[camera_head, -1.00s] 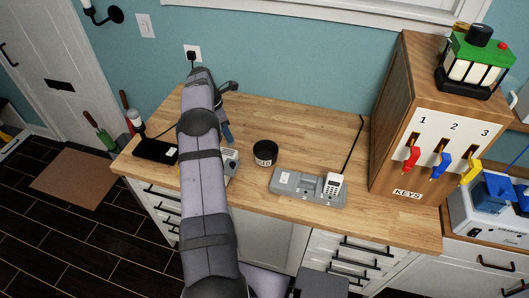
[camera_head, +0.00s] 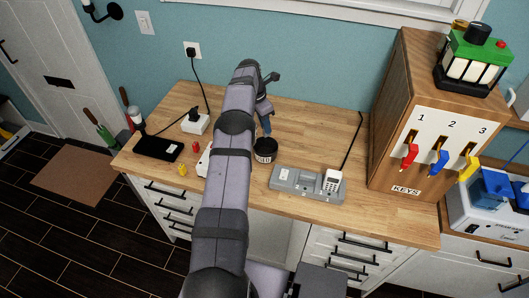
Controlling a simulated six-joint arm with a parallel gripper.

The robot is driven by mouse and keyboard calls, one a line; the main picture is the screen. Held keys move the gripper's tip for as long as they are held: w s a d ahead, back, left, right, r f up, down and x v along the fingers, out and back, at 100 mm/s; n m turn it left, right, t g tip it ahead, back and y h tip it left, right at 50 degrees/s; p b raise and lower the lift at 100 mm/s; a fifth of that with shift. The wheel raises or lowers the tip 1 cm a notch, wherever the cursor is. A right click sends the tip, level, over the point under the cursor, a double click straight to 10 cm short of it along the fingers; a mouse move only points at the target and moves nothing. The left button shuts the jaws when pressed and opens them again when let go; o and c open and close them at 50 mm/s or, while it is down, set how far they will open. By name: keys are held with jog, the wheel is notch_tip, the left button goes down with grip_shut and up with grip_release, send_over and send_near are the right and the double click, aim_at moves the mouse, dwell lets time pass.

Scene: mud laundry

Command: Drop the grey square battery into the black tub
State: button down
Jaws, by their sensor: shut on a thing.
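The black tub (camera_head: 265,156) stands on the wooden counter, just right of my arm, with pale lettering on its front. My gripper (camera_head: 266,127) is over the tub's back rim, fingers pointing down. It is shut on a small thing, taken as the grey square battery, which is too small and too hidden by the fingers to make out. I cannot tell whether the fingertips are inside the tub's opening or just behind it.
A grey dock (camera_head: 300,184) with a white handset (camera_head: 332,180) is right of the tub. A black pad (camera_head: 158,148), white plug block (camera_head: 195,123), small red piece (camera_head: 195,147) and yellow piece (camera_head: 183,169) are left. A wooden key cabinet (camera_head: 400,120) stands at right.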

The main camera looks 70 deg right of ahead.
aim_at(266, 136)
jog(key=shift+w+a+b+x, duration=0.15)
jog(key=shift+b+x, duration=0.3)
jog(key=shift+x, duration=0.4)
jog(key=shift+w+a+b+x, duration=0.1)
jog(key=shift+b+x, duration=0.4)
jog(key=shift+x, duration=0.3)
jog(key=shift+w+a+b+x, duration=0.15)
jog(key=shift+b+x, duration=0.3)
jog(key=shift+x, duration=0.4)
jog(key=c, duration=1.7)
grip_release()
jog(key=shift+f, duration=0.1)
jog(key=shift+o, duration=0.2)
jog(key=b+v, duration=0.3)
jog(key=v, duration=0.4)
